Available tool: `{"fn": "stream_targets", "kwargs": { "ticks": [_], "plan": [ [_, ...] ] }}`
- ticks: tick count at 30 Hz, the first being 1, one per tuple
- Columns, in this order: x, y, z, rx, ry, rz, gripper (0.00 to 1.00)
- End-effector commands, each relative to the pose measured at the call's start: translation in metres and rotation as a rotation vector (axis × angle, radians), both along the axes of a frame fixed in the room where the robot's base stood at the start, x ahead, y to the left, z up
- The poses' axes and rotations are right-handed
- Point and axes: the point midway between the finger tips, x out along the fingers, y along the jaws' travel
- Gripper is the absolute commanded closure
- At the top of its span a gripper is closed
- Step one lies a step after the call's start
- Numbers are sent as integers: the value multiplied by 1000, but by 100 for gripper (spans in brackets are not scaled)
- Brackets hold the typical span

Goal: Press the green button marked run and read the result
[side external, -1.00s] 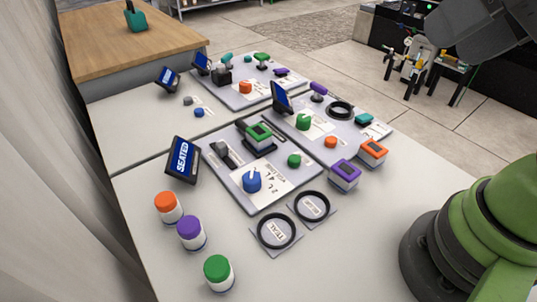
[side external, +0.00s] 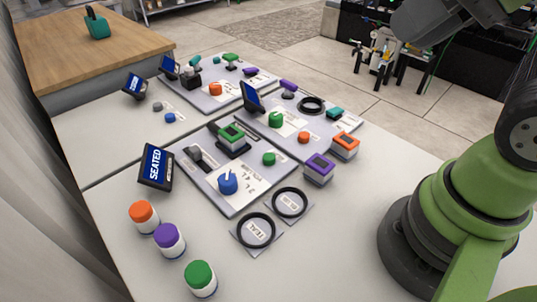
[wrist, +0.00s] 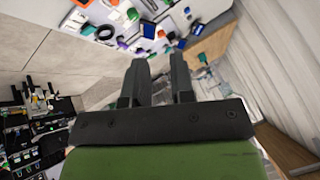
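On the front panel (side external: 238,203), a small green button (side external: 269,158) sits near the right edge; any "run" marking on it is too small to read. A tilted display (side external: 156,165) beside that panel reads "SEATED". The panel also carries a blue knob (side external: 227,183) and a green-framed block (side external: 231,137) in a dark holder. A second green control (side external: 277,119) stands on the panel behind. My gripper (wrist: 160,72) shows in the wrist view with its two dark fingers apart and nothing between them. It is away from the panels, which appear at the top of that view.
Orange, purple and green capped jars (side external: 169,240) stand at the front left. Two black rings (side external: 256,230) lie on label plates before the panel. Purple (side external: 319,169) and orange (side external: 345,145) framed blocks stand at right.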

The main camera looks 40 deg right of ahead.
Motion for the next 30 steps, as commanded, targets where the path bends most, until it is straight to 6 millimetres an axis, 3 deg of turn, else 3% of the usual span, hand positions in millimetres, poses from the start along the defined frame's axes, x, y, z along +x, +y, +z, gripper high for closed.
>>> {"fn": "stream_targets", "kwargs": {
  "ticks": [1, 3, 30],
  "plan": [
    [0, 0, 0, 0, 0, 0, 89],
    [0, 0, 0, 0, 0, 0, 100],
    [0, 0, 0, 0, 0, 0, 100]
  ]
}}
